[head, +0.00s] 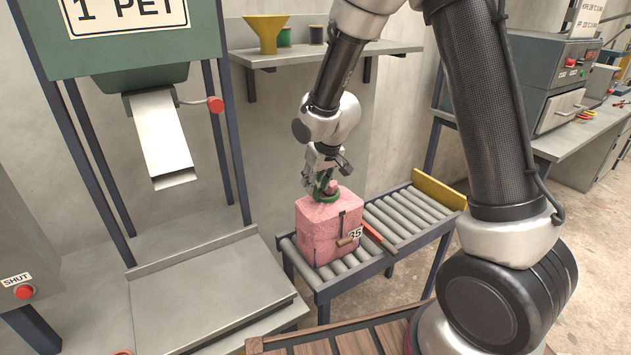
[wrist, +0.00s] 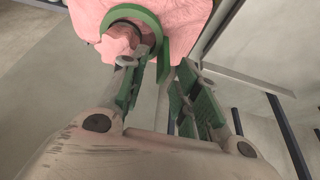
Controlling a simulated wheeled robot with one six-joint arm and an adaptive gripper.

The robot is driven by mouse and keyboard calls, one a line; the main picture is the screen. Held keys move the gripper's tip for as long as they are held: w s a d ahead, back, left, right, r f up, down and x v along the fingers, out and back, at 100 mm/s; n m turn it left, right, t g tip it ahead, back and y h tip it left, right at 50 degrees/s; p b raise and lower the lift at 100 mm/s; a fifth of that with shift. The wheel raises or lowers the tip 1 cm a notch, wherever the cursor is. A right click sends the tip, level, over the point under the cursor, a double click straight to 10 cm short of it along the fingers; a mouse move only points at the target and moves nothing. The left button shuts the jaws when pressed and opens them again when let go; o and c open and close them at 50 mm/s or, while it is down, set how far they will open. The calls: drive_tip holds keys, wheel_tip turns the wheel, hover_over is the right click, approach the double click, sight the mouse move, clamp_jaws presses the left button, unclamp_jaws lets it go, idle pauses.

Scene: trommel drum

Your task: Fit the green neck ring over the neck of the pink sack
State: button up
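The pink sack (head: 322,225) stands upright on the roller conveyor, with a tag reading 35 on its side. Its neck (wrist: 118,42) sticks up pink in the wrist view. The green neck ring (wrist: 150,20) goes around the neck, close to the sack's top; a flat green part of it points towards my gripper. The ring also shows in the head view (head: 328,197), partly hidden by my fingers. My gripper (wrist: 160,85) is at the ring, its green-padded fingers apart with a gap between them. The left finger is close to the neck; whether it touches is unclear.
The roller conveyor (head: 398,216) has free rollers right of the sack, a red bar (head: 378,238) beside it and a yellow end stop (head: 438,190). A shelf (head: 300,55) with a yellow funnel (head: 266,32) is behind. The green hopper frame (head: 130,45) stands left.

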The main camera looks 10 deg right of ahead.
drive_tip(key=v, duration=1.1)
drive_tip(key=s+d+r+m, duration=0.1)
drive_tip(key=s+d+r, duration=0.2)
drive_tip(key=s+d, duration=0.2)
drive_tip(key=s+d+r+m+h, duration=0.1)
drive_tip(key=s+d+r, duration=0.3)
drive_tip(key=s, duration=0.8)
drive_tip(key=s+d+r+m, duration=0.1)
drive_tip(key=s+d+r, duration=0.3)
drive_tip(key=s+d, duration=0.4)
drive_tip(key=shift+s+r+m, duration=0.15)
drive_tip(key=shift+s+m, duration=0.15)
drive_tip(key=shift+s, duration=0.25)
